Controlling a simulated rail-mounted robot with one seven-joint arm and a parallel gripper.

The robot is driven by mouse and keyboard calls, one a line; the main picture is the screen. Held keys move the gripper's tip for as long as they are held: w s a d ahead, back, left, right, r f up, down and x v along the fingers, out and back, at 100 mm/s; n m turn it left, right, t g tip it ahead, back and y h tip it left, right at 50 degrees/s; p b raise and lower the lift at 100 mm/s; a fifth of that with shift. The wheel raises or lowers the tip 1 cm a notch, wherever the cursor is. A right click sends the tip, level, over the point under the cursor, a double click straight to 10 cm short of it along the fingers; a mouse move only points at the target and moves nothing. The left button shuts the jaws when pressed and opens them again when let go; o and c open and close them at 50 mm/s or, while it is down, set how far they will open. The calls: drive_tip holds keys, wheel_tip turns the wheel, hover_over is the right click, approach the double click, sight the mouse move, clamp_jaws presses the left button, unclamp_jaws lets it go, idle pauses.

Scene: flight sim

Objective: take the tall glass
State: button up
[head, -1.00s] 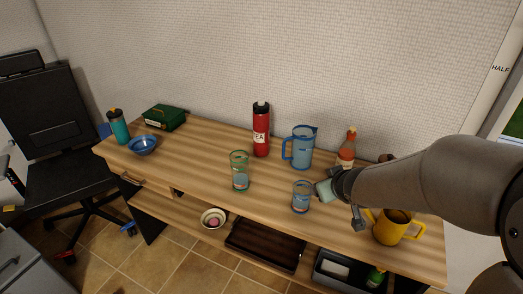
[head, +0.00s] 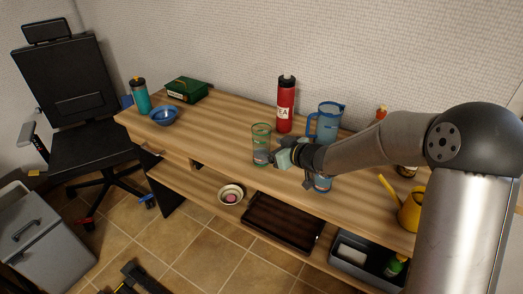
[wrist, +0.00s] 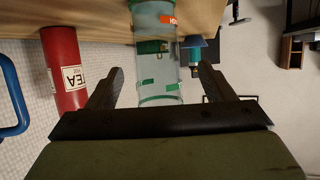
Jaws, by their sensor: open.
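The tall glass (head: 261,137) is clear with a green rim and stands upright on the wooden desk. In the head view my gripper (head: 278,158) is at its right side, low on the glass. In the wrist view the glass (wrist: 156,45) appears between my two open fingers (wrist: 160,70), with a gap on each side. Its lower part bears an orange label. I cannot tell exactly how deep it sits between the fingers.
A red tea bottle (head: 286,105) and a blue pitcher (head: 328,118) stand behind. A yellow watering can (head: 409,210) is at right.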

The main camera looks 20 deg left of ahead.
sight(268, 149)
drive_tip(key=x, duration=0.6)
drive_tip(key=shift+w+d+f, duration=0.15)
drive_tip(key=shift+w+f, duration=0.1)
drive_tip(key=shift+f, duration=0.25)
drive_tip(key=shift+r, duration=0.1)
drive_tip(key=c, duration=1.2)
drive_tip(key=shift+c, duration=0.2)
drive_tip(key=shift+r, duration=0.15)
